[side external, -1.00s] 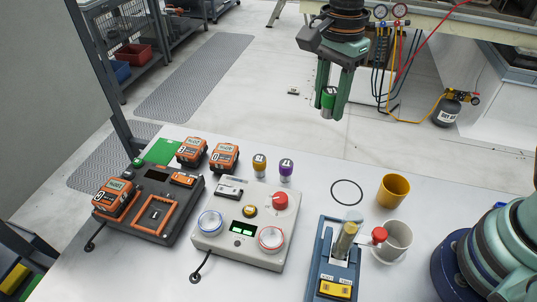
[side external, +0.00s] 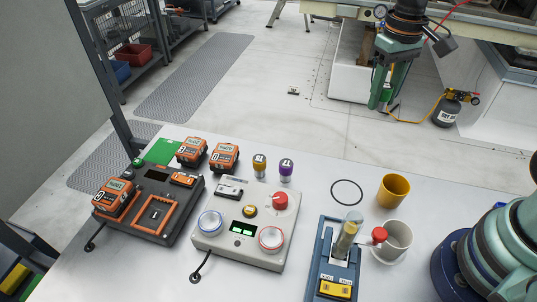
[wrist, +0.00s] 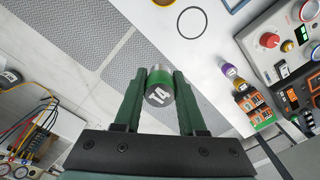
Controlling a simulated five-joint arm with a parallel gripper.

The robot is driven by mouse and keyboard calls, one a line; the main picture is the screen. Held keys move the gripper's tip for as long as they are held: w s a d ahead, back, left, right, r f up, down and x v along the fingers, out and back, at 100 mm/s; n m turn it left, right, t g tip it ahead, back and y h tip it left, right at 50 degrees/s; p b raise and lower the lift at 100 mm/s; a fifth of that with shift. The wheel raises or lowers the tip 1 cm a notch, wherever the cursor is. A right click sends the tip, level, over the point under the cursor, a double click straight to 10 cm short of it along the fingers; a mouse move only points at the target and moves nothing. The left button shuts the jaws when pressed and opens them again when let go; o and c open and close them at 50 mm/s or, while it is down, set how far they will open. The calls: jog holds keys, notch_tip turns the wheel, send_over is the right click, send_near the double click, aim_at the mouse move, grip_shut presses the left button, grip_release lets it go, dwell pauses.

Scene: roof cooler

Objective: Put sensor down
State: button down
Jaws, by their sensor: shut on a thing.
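My gripper (wrist: 160,82) is shut on a short cylindrical sensor (wrist: 159,96) with a green band and a pale end face marked with dark characters. In the side external view my gripper (side external: 381,92) hangs at the upper right, fingers down, beyond the table's far edge in the picture; the sensor is hard to make out there. Two similar sensors, one orange-yellow (side external: 260,166) and one purple (side external: 286,170), stand upright on the table behind the grey control box. A black ring outline (side external: 347,193) on the table is empty.
The grey box (side external: 237,249) has knobs and two round ports. A dark charger (side external: 181,222) and orange packs (side external: 224,158) are at left. A blue fixture (side external: 323,262), an orange cup (side external: 392,190) and a white mug (side external: 399,237) stand at right. The table around the ring is partly clear.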

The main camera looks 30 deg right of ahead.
aim_at(311, 185)
jog(key=shift+s+d+n, duration=0.1)
jog(key=shift+d+n, duration=0.2)
jog(key=shift+n, duration=0.1)
jog(key=shift+a+m, duration=0.4)
jog(key=w+a+r+m, duration=0.1)
jog(key=a+r+m, duration=0.1)
jog(key=a+m, duration=1.1)
jog(key=shift+w+a+m, duration=0.2)
jog(key=shift+a+m, duration=0.15)
jog(key=shift+m, duration=1.15)
notch_tip(311, 185, down, 20)
jog(key=shift+r, duration=0.2)
jog(key=shift+f, duration=0.25)
jog(key=shift+c, duration=2.4)
grip_release()
